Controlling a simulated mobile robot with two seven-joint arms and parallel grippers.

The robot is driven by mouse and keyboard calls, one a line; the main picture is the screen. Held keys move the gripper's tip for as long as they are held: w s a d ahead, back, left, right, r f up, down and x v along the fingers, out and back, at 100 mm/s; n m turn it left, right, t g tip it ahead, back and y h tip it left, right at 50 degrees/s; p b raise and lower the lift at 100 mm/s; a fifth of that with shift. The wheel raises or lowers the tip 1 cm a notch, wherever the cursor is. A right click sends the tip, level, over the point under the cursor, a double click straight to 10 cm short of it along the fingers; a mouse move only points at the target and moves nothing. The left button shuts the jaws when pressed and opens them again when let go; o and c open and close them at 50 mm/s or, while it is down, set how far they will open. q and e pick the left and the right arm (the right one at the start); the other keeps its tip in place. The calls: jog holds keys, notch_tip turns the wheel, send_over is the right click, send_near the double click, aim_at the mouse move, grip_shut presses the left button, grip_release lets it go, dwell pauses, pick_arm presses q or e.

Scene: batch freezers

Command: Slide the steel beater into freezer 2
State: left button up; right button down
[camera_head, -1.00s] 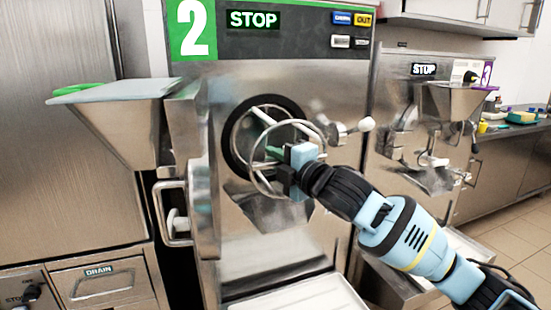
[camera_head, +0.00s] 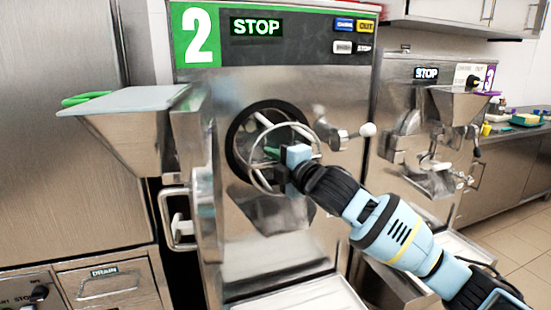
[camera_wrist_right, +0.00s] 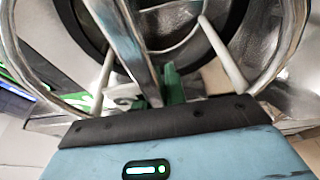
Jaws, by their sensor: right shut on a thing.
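The steel beater (camera_head: 317,142) is a ring frame with pale bars and a green part, standing at the dark round barrel opening (camera_head: 233,150) of freezer 2 (camera_head: 225,95). Its back portion is inside the opening and its front ring is outside. My right gripper (camera_head: 286,165) is shut on the beater near the middle of its front. In the right wrist view the beater's steel bar (camera_wrist_right: 122,42) runs from the gripper toward the dark opening, with green parts beside it. The fingertips are mostly hidden. My left gripper is not in view.
Freezer 2's door with its hopper (camera_head: 130,125) is swung to the left. A handle with a white knob (camera_head: 367,130) juts out right of the opening. A tray (camera_head: 300,296) lies below. Freezer 3 (camera_head: 425,110) stands at the right.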

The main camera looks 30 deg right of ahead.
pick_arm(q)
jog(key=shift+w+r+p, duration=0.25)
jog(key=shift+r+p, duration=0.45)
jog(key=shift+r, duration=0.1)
pick_arm(e)
jog(key=shift+w+d+r, duration=0.1)
jog(key=shift+w+d, duration=0.15)
jog(key=shift+w, duration=0.85)
jog(key=shift+w+d+r, duration=0.1)
jog(key=shift+w+d, duration=0.15)
jog(key=shift+w, duration=0.85)
jog(key=shift+f, duration=0.1)
jog(key=shift+w, duration=0.2)
jog(key=shift+w+d+p, duration=0.2)
jog(key=shift+w, duration=0.6)
jog(key=shift+w+d+p, duration=0.2)
jog(key=shift+w+d, duration=0.05)
jog(key=shift+w, duration=0.55)
jog(key=shift+w+d+p, duration=0.2)
jog(key=shift+w, duration=0.6)
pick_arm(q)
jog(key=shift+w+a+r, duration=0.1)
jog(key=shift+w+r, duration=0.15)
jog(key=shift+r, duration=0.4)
pick_arm(e)
jog(key=shift+w+d+f, duration=0.1)
jog(key=shift+w+d, duration=0.05)
jog(key=shift+w, duration=0.5)
jog(key=shift+w+d+f, duration=0.1)
jog(key=shift+w, duration=0.55)
